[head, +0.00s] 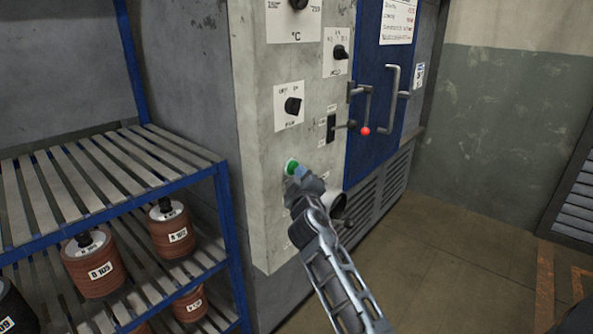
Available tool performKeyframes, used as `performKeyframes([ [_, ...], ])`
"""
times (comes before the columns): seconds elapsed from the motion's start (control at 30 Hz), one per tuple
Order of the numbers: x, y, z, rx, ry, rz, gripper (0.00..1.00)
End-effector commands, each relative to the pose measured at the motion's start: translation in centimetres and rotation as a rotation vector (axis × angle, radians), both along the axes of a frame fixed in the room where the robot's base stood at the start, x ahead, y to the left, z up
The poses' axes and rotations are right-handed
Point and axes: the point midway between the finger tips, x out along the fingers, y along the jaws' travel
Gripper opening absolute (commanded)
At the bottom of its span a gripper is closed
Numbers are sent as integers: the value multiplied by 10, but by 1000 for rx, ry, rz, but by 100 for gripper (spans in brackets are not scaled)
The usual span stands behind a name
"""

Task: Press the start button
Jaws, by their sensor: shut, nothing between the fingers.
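The green start button (291,166) is on the grey side panel of the machine, low on the panel. My gripper (300,172) is in front of it, with its shut, empty fingertips at the button's lower right edge. The fingertips overlap the button in this view, and I cannot tell whether they touch it. Part of the button is hidden behind the gripper. My arm reaches up from the bottom right.
Black knobs (293,106) and a black switch (331,128) are above the button. Floor is clear at right.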

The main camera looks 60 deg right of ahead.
Motion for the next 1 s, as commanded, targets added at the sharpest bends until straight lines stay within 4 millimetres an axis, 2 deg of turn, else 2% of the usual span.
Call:
performKeyframes([
  [1.0,12,1,3,-4,-5,11,0],
])
